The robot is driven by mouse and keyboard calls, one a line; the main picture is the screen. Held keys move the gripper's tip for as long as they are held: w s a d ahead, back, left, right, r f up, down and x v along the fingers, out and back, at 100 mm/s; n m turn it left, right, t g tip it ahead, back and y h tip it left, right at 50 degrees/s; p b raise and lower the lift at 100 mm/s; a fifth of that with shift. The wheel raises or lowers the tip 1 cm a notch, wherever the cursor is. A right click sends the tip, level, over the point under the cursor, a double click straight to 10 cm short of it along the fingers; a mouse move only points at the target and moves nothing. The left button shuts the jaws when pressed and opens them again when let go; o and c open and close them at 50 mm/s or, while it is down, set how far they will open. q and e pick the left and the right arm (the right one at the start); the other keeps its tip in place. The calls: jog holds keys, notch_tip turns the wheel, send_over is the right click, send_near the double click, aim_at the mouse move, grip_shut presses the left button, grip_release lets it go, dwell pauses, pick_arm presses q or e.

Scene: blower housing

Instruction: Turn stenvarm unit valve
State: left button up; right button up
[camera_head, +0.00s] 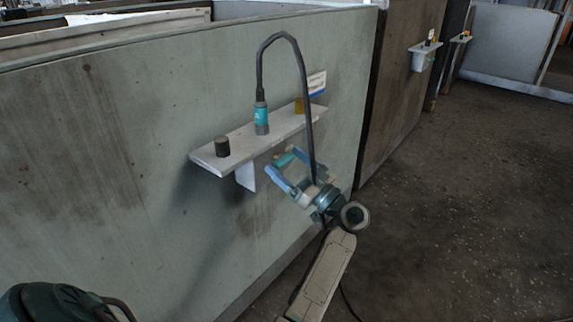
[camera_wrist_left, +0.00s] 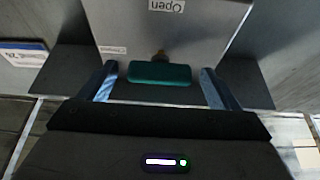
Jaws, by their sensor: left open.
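In the left wrist view, gaps show between the handle and the fingers of the gripper (camera_wrist_left: 158,80). My right gripper is not in view.
A small sign (camera_head: 317,83) stands behind. Similar shelves (camera_head: 424,50) are farther right. The dark floor (camera_head: 460,200) at right is clear.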

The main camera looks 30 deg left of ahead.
pick_arm(q)
jog(key=shift+c, duration=0.2)
jog(key=c, duration=0.9)
jog(key=shift+c, duration=0.2)
